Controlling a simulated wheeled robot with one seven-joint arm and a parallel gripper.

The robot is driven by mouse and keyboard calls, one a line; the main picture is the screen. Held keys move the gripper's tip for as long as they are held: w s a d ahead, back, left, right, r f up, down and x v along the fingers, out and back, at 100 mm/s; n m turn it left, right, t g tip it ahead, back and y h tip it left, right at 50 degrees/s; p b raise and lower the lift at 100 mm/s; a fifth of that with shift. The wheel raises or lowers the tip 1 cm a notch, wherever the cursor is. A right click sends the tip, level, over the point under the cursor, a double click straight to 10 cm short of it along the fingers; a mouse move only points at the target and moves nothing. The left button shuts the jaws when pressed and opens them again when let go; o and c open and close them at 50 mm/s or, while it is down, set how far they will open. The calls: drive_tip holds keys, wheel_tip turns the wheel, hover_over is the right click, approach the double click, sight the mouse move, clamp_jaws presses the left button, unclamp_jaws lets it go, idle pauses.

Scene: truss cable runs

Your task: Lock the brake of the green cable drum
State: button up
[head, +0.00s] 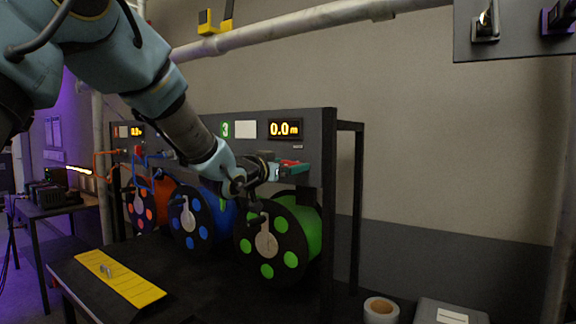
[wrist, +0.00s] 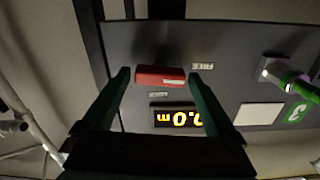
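The green cable drum (head: 309,225) stands at the right of the drum row, with a black face plate with green discs. Its red brake handle (wrist: 160,77) lies crosswise on the dark panel (wrist: 225,45), which looks upside down in the wrist view. In the head view a bit of the red handle (head: 289,162) shows at my gripper (head: 300,170). In the wrist view my gripper (wrist: 158,74) is open, one finger on each side of the handle. I cannot tell whether the fingers touch it.
The length display (wrist: 178,117) reads 0.0 m beside the handle. A green cable plug (wrist: 287,80) sits on the panel. A blue drum (head: 191,222) and an orange drum (head: 142,207) stand left. A yellow plate (head: 120,278) lies on the bench in front.

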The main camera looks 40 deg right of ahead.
drive_tip(key=c, duration=1.1)
drive_tip(key=shift+f+b, duration=0.1)
drive_tip(key=shift+b, duration=0.4)
drive_tip(key=shift+s+d+m+b, duration=0.1)
drive_tip(key=shift+s+m+b, duration=0.05)
drive_tip(key=shift+m+b, duration=4.15)
drive_tip(key=shift+s+m+b, duration=0.15)
drive_tip(key=shift+m+b, duration=3.85)
drive_tip(key=shift+b, duration=0.45)
drive_tip(key=o, duration=1.3)
